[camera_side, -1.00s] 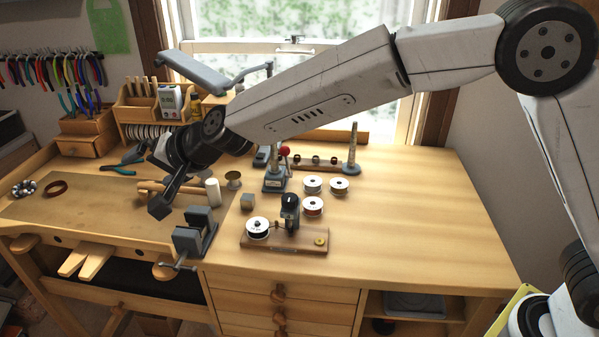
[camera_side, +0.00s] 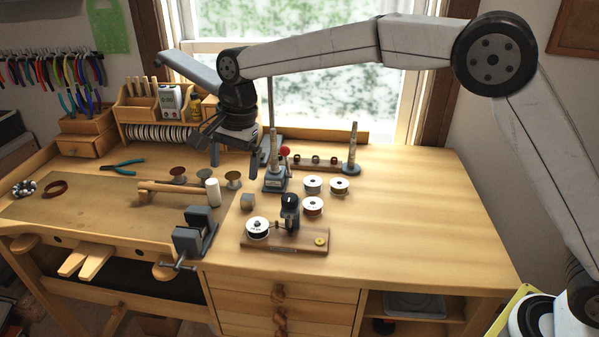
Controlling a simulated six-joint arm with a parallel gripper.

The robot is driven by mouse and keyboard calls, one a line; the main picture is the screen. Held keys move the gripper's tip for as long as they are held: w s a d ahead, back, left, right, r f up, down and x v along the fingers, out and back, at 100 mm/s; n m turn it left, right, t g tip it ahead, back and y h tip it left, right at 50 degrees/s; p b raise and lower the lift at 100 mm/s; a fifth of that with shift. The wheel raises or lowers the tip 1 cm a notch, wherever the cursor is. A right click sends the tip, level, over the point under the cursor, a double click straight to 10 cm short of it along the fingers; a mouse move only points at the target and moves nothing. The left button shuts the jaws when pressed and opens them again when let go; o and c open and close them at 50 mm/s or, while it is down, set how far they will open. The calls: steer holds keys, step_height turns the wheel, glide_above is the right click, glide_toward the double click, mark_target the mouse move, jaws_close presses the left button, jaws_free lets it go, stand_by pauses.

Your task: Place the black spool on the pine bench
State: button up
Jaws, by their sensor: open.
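The spool that looks like the black one (camera_side: 257,228) has a pale round top and a dark winding. It sits at the left end of a small wooden winder base (camera_side: 310,244) on the pine bench (camera_side: 420,220). My gripper (camera_side: 234,158) is open and empty, pointing down above the back middle of the bench. It is well behind and above that spool, near the brown wooden spools. No spool is between its fingers.
A red-knobbed tool (camera_side: 275,178) stands close right of my gripper. The bench's right side is clear.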

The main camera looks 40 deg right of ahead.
steer(key=d+m+h, duration=0.1)
steer(key=d, duration=0.2)
steer(key=g, duration=0.1)
glide_above(258, 222)
steer(key=shift+m+h, duration=0.3)
steer(key=shift+w+d+f, duration=0.15)
steer(key=shift+w+f, duration=0.05)
steer(key=shift+f, duration=0.95)
steer(key=shift+w+d+f, duration=0.1)
steer(key=shift+w+f, duration=0.05)
steer(key=shift+f, duration=1)
steer(key=shift+f, duration=3.4)
steer(key=shift+f, duration=2.55)
